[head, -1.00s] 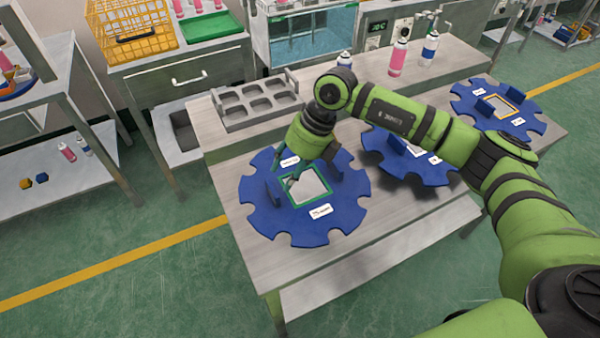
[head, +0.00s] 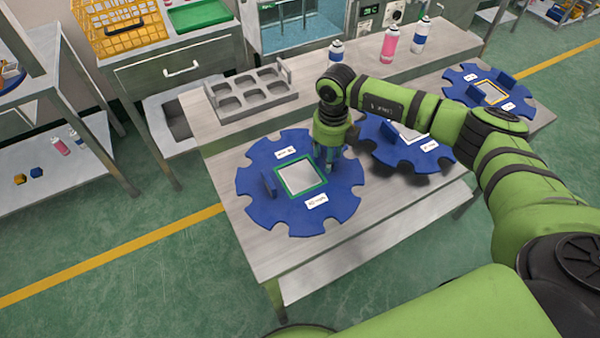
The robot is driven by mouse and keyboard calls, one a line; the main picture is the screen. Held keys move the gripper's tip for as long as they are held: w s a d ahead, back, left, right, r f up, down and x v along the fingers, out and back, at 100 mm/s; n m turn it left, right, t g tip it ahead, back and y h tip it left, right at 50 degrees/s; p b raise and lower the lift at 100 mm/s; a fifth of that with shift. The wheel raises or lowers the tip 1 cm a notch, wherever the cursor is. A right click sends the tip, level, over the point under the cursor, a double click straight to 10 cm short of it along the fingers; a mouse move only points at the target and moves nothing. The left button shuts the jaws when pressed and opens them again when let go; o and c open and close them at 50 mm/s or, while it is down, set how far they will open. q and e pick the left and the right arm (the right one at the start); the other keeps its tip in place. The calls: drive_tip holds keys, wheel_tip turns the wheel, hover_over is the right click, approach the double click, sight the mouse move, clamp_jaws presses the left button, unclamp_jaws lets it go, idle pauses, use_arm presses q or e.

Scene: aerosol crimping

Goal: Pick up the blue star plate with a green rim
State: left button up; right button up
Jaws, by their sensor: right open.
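The blue star plate with a green rim (head: 277,208) lies flat at the left front of the metal table. A green frame surrounds its pale square centre, and an upright blue tab shows on its left side. My right gripper (head: 331,167) is open and points down at the plate's right side, to the right of the green frame. The gripper hides the tab on that side, and I cannot tell whether its fingers are around or touching it. My left gripper is not in view.
A second blue star plate (head: 385,153) lies to the right, partly behind my right arm. A third, with a yellow rim (head: 460,92), lies farther right. A grey compartment tray (head: 250,112) and several spray cans, including a pink can (head: 389,45), stand behind.

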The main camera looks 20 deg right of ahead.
clamp_jaws()
drive_tip(key=shift+w+r, duration=0.1)
drive_tip(key=shift+r, duration=0.05)
drive_tip(key=shift+r+b, duration=0.4)
drive_tip(key=shift+r, duration=0.3)
drive_tip(key=r, duration=0.1)
drive_tip(key=d+r+b, duration=0.1)
drive_tip(key=shift+r, duration=0.35)
drive_tip(key=s+d+r+b, duration=0.2)
drive_tip(key=d+r, duration=0.4)
drive_tip(key=d, duration=0.4)
drive_tip(key=shift+s+d+r+b, duration=0.2)
drive_tip(key=shift+r+b, duration=0.15)
drive_tip(key=shift+b, duration=0.2)
